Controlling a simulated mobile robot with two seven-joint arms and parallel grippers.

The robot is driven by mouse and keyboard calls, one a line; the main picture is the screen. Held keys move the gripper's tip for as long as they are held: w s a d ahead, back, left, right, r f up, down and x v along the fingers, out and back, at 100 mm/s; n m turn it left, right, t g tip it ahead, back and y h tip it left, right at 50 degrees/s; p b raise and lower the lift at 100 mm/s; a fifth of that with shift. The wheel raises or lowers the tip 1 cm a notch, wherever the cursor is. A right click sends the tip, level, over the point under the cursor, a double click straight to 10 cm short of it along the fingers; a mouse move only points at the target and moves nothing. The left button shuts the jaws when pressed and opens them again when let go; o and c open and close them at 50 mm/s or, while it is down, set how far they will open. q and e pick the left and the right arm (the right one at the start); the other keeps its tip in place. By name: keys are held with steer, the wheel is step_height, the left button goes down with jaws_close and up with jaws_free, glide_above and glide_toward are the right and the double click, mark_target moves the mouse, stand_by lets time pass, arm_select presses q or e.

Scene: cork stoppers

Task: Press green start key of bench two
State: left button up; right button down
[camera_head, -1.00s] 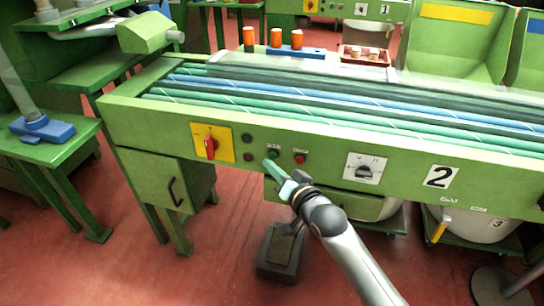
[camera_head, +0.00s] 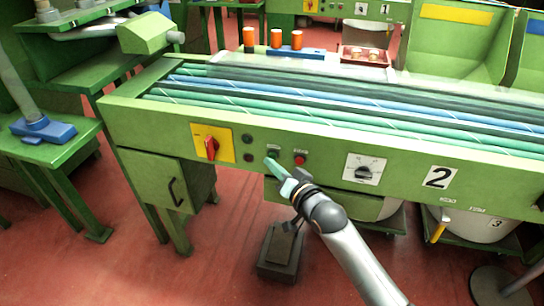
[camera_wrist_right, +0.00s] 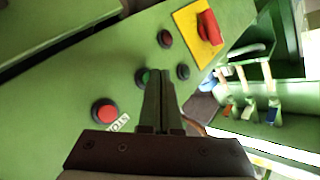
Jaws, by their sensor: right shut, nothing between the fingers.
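Bench two is the long green bench (camera_head: 420,155) with a "2" plate (camera_head: 438,177) on its front panel. Its green start key (camera_wrist_right: 143,77) shows in the right wrist view, a small green button in a dark ring. In the head view the key is mostly hidden behind my right fingertips. My right gripper (camera_head: 270,161) is shut and empty, its tips pointing at the panel at the key. In the right wrist view the fingers (camera_wrist_right: 155,75) overlap the right edge of the key. I cannot tell whether they touch it. My left gripper is not in view.
A red button (camera_head: 300,160) sits right of the key. Two dark buttons (camera_head: 248,148) and a red rotary switch on a yellow plate (camera_head: 211,147) are to the left. A black selector knob (camera_head: 364,172) is farther right. A dark pedestal (camera_head: 279,252) stands on the floor below.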

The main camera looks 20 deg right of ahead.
steer(key=shift+w+d, duration=0.25)
steer(key=shift+w, duration=0.15)
stand_by(0.6)
steer(key=shift+s+a, duration=0.1)
steer(key=shift+s, duration=0.05)
steer(key=shift+s+a+p, duration=0.4)
steer(key=shift+s+p, duration=0.2)
steer(key=shift+p, duration=0.2)
steer(key=s+a+p, duration=0.1)
steer(key=s, duration=0.1)
steer(key=s+a+p, duration=0.1)
steer(key=s, duration=0.1)
steer(key=shift+a+p, duration=0.4)
